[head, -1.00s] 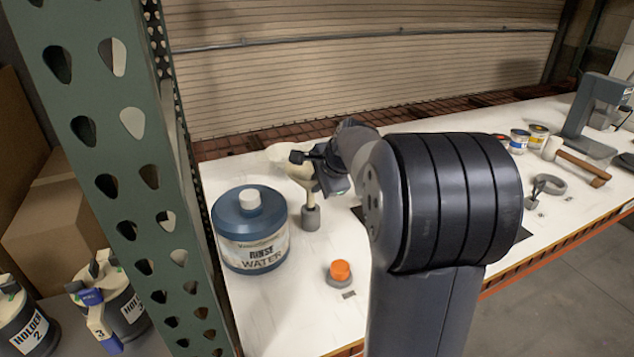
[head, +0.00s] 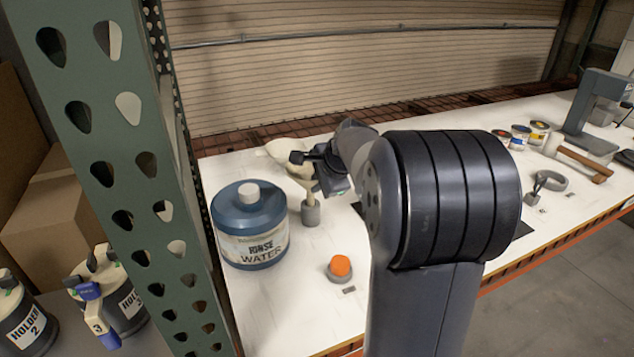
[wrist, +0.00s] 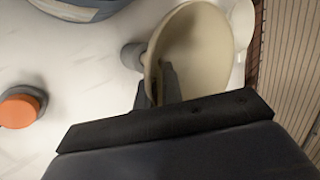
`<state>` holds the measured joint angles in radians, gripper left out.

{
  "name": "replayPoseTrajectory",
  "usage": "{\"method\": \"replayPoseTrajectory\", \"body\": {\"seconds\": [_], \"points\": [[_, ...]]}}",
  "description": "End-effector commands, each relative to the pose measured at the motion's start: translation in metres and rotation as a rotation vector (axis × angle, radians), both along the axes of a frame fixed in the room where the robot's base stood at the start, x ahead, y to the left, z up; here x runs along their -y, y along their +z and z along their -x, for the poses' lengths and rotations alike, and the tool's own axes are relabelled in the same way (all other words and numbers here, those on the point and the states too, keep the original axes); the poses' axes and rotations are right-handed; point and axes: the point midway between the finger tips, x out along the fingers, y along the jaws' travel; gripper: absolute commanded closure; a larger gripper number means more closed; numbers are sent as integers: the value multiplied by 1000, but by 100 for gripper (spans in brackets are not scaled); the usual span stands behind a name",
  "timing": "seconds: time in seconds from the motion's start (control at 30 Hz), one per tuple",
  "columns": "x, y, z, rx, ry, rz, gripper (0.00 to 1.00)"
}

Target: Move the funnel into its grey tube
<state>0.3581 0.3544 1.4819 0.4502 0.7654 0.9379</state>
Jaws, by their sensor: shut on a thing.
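The cream funnel (head: 302,173) is upright or nearly so, its narrow stem pointing down at the grey tube (head: 311,213). The stem's lower end meets the tube's top in the head view; how deep it sits inside, I cannot tell. My gripper (head: 304,160) is shut on the funnel's wall near the rim. In the wrist view the funnel's wide mouth (wrist: 200,50) fills the upper middle, with my dark fingers (wrist: 157,88) at its near edge. Part of the grey tube (wrist: 131,55) shows left of the funnel; the rest is hidden.
A blue rinse-water jug (head: 250,225) stands close left of the tube. An orange-topped grey piece (head: 340,268) sits in front. A pale object (head: 277,149) lies behind the funnel. A green rack post (head: 110,160) rises at left. Cans and a hammer (head: 584,160) are far right.

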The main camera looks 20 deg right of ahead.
Motion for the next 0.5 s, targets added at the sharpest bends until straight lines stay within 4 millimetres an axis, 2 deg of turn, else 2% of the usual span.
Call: {"method": "replayPoseTrajectory", "body": {"seconds": [0.5], "points": [[0,-14,0,0,0,0,100]]}}
